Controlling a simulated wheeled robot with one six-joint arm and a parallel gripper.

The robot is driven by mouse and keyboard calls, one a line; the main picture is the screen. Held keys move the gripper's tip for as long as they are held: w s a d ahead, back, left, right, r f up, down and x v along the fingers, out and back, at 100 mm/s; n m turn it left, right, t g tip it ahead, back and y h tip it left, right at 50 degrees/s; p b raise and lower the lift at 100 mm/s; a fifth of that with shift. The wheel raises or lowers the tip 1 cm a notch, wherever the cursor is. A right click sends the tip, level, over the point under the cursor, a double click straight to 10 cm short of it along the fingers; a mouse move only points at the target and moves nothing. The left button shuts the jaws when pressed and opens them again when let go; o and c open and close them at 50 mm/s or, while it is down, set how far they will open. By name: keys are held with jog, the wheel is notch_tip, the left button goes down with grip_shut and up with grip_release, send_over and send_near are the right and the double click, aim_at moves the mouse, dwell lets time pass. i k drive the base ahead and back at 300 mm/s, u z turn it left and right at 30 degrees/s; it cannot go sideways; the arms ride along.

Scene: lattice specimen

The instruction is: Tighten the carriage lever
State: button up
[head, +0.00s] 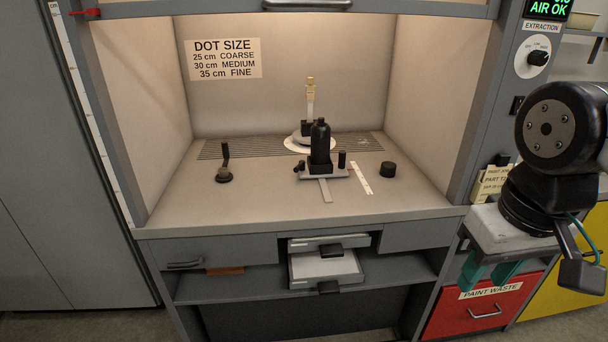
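A small carriage (338,174) with a pale base stands on the hood floor, at the end of a short grey strip (325,191). A black bottle-shaped body (320,146) stands upright on it. A small black lever-like part (299,168) is at the carriage's left end, and a short black knob (342,159) is at its right. I cannot tell from here which is the carriage lever or how tight it is.
A black crank-like handle (224,166) stands left on the hood floor; a black puck (388,169) lies right, beside a white scale (361,178). Behind is a round white plate (310,144) bearing a cream-topped piece (310,92). The hood's right post (488,110) stands between my arm and the interior.

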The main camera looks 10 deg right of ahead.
aim_at(301, 166)
jog(key=k, duration=0.5)
jog(key=u, duration=1)
jog(key=i, duration=0.55)
jog(key=u, duration=0.65)
jog(key=i, duration=0.8)
jog(key=z, duration=0.55)
jog(key=i, duration=0.7)
jog(key=z, duration=0.65)
